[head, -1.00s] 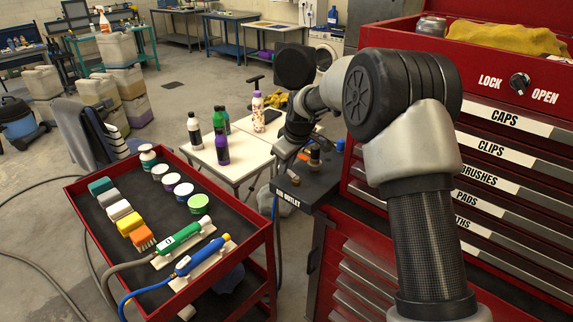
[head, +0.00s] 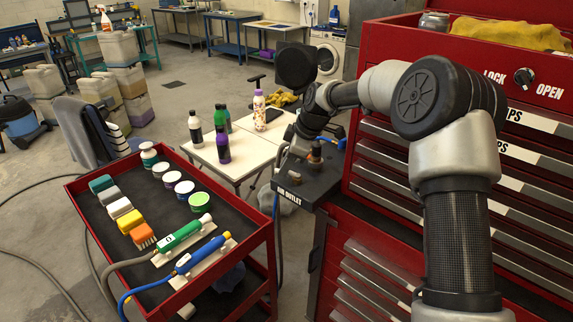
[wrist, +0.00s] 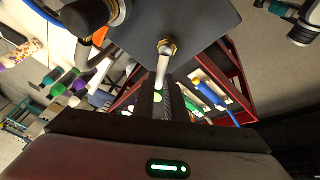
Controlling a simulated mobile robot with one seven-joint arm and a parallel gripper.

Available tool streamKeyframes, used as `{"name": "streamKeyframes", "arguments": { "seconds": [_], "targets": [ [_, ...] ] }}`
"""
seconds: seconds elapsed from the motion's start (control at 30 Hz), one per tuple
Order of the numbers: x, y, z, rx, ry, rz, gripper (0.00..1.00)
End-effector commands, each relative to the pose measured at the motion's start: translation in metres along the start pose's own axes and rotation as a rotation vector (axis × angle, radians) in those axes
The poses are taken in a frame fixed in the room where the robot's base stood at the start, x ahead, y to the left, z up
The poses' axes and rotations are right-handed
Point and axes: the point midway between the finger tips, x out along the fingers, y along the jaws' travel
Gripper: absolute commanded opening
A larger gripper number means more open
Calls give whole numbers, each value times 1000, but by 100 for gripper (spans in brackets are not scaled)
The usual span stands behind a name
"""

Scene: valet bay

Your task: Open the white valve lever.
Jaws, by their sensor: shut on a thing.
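The white valve lever (wrist: 162,66) shows in the wrist view as a short pale bar, running down from a brass nut (wrist: 168,47) on a dark grey outlet block (wrist: 195,25). My gripper (wrist: 160,92) is shut on the lever's free end, with its two dark fingers close together around it. The fingers hide part of the lever. In the head view, the outlet shelf (head: 312,184), labelled "AIR OUTLET", stands at the left side of the red cabinet. My wrist is above it, and the lever cannot be made out clearly there.
A red trolley (head: 272,245) with brushes, tubs and a green and a blue hose tool stands left of the outlet. A pale table (head: 240,158) with bottles is behind. The red drawer cabinet (head: 365,235) is close on the right. A blue hose (head: 274,215) hangs by the shelf.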

Motion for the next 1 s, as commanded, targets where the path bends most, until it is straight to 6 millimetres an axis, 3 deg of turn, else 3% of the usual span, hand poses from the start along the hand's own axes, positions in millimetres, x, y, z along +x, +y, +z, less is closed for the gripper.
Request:
{"name": "streamKeyframes", "arguments": {
  "seconds": [1.0],
  "targets": [
    [-12,-22,14,-813,175,-337,0]
  ]
}}
